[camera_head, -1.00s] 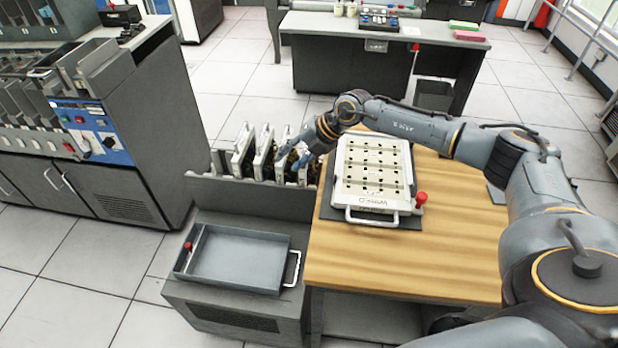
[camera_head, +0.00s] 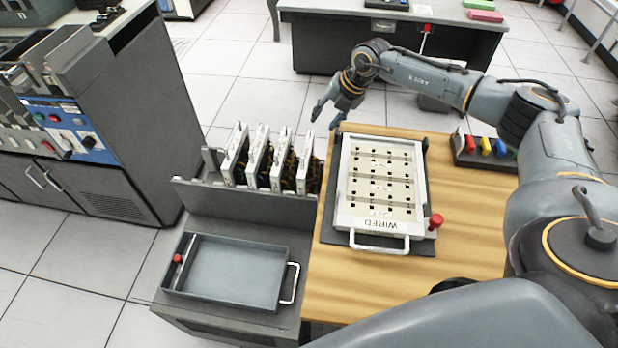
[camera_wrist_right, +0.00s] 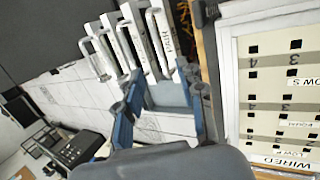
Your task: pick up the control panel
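A cream control panel (camera_head: 380,178) with rows of dark holes, a white handle and the word WIRED lies on a dark holder on the wooden table. It also shows at the right of the right wrist view (camera_wrist_right: 285,105). Several narrow upright panels (camera_head: 256,157) with handles and dark wiring stand in a rack left of the table; they show in the right wrist view too (camera_wrist_right: 135,45). My right gripper (camera_head: 325,112) is beyond the rack and the cream panel's far left corner. Its blue fingers (camera_wrist_right: 160,108) are apart and nothing shows between them. My left gripper is out of view.
A red knob (camera_head: 436,220) stands beside the cream panel. A grey console (camera_head: 120,120) stands at left; floor between is clear.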

